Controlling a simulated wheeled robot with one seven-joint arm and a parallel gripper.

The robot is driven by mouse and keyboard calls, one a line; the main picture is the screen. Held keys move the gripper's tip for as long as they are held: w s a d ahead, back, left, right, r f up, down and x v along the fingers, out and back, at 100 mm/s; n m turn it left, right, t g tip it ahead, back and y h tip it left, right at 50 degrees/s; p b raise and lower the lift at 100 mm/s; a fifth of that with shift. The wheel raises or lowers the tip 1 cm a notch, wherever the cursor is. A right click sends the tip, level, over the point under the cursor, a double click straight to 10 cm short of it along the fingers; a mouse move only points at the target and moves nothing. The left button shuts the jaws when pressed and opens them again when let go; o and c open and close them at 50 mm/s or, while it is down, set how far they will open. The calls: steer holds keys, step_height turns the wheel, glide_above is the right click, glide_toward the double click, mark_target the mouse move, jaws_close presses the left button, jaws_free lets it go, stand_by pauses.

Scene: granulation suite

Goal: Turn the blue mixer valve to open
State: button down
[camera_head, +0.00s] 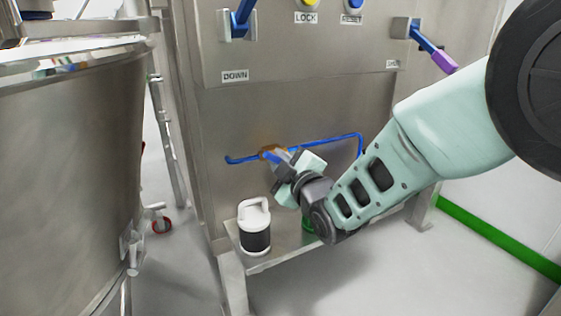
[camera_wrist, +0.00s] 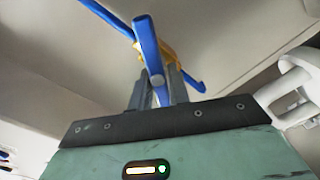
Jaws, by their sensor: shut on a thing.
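The blue mixer valve is a blue lever handle (camera_wrist: 148,52) on a brass-coloured body, set in a thin blue pipe (camera_head: 335,141) along the lower front of the steel cabinet. In the head view the brass valve body (camera_head: 268,151) shows just beyond my gripper (camera_head: 284,163). In the wrist view my gripper (camera_wrist: 158,88) is shut on the blue handle, with one grey finger on each side of its lower end. The handle's upper end sticks out past the fingers. Part of the brass body is hidden behind the handle.
A white jug with a dark label (camera_head: 254,228) stands on the low steel shelf (camera_head: 290,246) below the valve. A green object beside it is mostly hidden by my arm. A large steel vessel (camera_head: 75,170) stands at left. Levers and buttons sit higher on the cabinet (camera_head: 300,55).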

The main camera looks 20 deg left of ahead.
steer(key=n, duration=0.4)
steer(key=shift+s+a+f+n, duration=0.1)
steer(key=shift+f+n, duration=0.3)
steer(key=shift+n, duration=1.3)
steer(key=c, duration=1.3)
jaws_free()
steer(key=shift+c, duration=0.2)
steer(key=p+v, duration=0.3)
steer(key=v, duration=1.4)
steer(key=shift+s, duration=0.25)
